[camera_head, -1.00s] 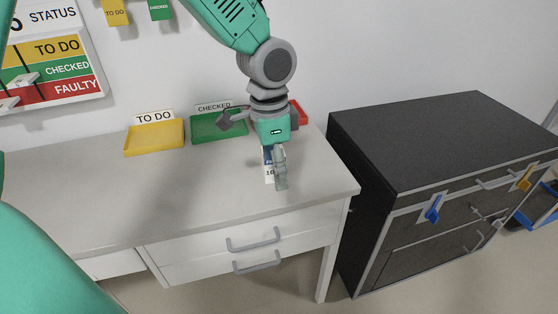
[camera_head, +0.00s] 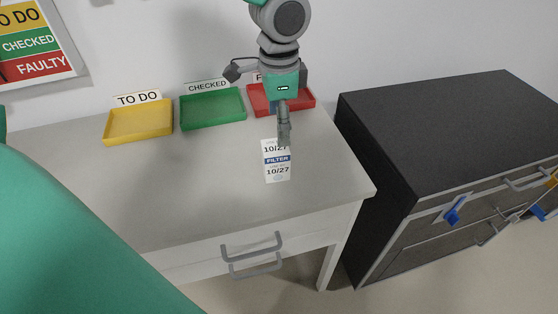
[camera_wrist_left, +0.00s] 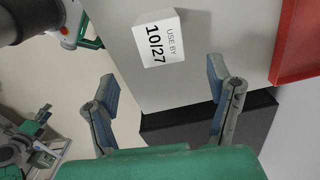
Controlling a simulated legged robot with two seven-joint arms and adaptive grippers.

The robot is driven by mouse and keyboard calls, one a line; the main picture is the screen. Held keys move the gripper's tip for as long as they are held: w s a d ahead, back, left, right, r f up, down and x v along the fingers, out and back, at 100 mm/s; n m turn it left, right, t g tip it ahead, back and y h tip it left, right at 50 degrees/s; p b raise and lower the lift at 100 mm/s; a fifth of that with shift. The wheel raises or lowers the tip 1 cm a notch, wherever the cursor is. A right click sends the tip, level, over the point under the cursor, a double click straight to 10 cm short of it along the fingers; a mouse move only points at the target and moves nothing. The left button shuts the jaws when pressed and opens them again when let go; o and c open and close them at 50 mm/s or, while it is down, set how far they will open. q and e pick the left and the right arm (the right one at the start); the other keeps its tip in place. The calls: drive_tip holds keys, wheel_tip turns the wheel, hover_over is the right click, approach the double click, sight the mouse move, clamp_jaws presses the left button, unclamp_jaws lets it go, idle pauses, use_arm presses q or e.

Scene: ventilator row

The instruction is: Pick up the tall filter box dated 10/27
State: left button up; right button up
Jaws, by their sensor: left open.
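The tall white filter box (camera_head: 277,163) stands on the grey counter. It has a blue FILTER band and shows 10/27 on its top and front. My left gripper (camera_head: 283,140) hangs over the counter at the box's far right, its finger overlapping the box's upper right edge in the head view. In the left wrist view the box (camera_wrist_left: 160,40) shows USE BY 10/27 and lies beyond the fingertips, roughly midway between them. The left gripper (camera_wrist_left: 162,85) is open with nothing between its fingers. My right gripper is not in view.
A yellow TO DO tray (camera_head: 138,122), a green CHECKED tray (camera_head: 212,110) and a red tray (camera_head: 300,98) stand along the back of the counter (camera_head: 200,190). A dark cabinet (camera_head: 450,130) stands to the right. The counter's left and front are clear.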

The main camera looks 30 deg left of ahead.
sight(273, 146)
use_arm(q)
drive_tip(key=shift+w+a+f, duration=0.1)
drive_tip(key=shift+a+f, duration=0.15)
drive_tip(key=shift+f, duration=0.35)
drive_tip(key=shift+a+f, duration=0.25)
drive_tip(key=shift+f, duration=0.35)
drive_tip(key=shift+a+f, duration=0.35)
drive_tip(key=shift+f, duration=0.1)
drive_tip(key=f, duration=0.1)
drive_tip(key=f+b, duration=0.1)
drive_tip(key=d+f, duration=0.1)
drive_tip(key=shift+s+f, duration=0.25)
drive_tip(key=shift+s, duration=0.1)
drive_tip(key=shift+w+d+f, duration=0.1)
drive_tip(key=shift+d+f, duration=0.15)
drive_tip(key=shift+f, duration=0.15)
drive_tip(key=shift+a, duration=0.25)
drive_tip(key=c, duration=0.9)
drive_tip(key=shift+a, duration=0.25)
drive_tip(key=c, duration=0.4)
